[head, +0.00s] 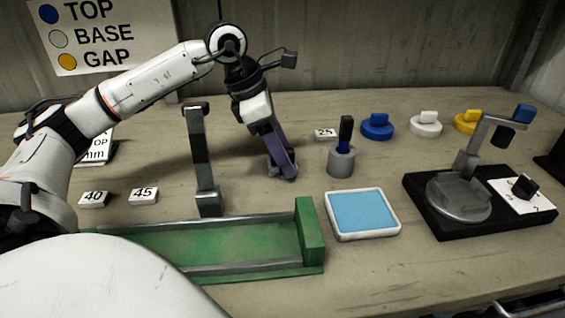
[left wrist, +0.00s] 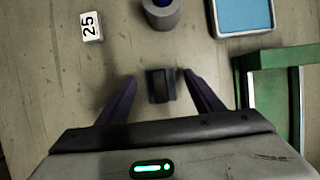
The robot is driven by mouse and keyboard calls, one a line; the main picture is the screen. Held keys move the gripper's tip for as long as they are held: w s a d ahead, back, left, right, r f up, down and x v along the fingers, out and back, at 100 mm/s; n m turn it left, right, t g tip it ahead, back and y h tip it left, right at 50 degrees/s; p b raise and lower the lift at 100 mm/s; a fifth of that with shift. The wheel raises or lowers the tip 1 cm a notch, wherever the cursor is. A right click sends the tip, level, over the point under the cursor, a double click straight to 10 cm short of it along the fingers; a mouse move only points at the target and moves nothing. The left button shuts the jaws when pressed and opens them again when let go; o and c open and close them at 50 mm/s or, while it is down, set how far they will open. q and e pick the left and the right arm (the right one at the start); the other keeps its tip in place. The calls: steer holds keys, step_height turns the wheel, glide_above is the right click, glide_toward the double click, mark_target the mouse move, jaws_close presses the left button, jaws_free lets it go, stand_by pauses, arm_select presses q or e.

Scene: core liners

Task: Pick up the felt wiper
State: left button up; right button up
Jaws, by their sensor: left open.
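A small dark block with a grey-blue edge, which looks like the felt wiper (left wrist: 161,86), lies on the bench in the left wrist view. My left gripper (left wrist: 160,79) is open, with one purple finger on each side of the block and a gap on both sides. In the head view, my left gripper (head: 283,173) points down close to the bench, between the grey upright and the grey cup. It hides most of the block there. My right gripper is not in view.
A grey cup (head: 341,163) holding a black-handled tool stands right of my gripper, near a 25 tag (head: 325,134). A blue pad (head: 361,213) and a green trough (head: 310,232) lie in front. A grey upright (head: 203,160) stands left.

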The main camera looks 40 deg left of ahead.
arm_select(q)
steer(key=shift+f, duration=0.1)
steer(key=c, duration=1.2)
steer(key=shift+o, duration=0.2)
step_height(320, 180, up, 9)
steer(key=shift+w+p, duration=0.1)
steer(key=shift+p, duration=1)
steer(key=shift+r, duration=0.5)
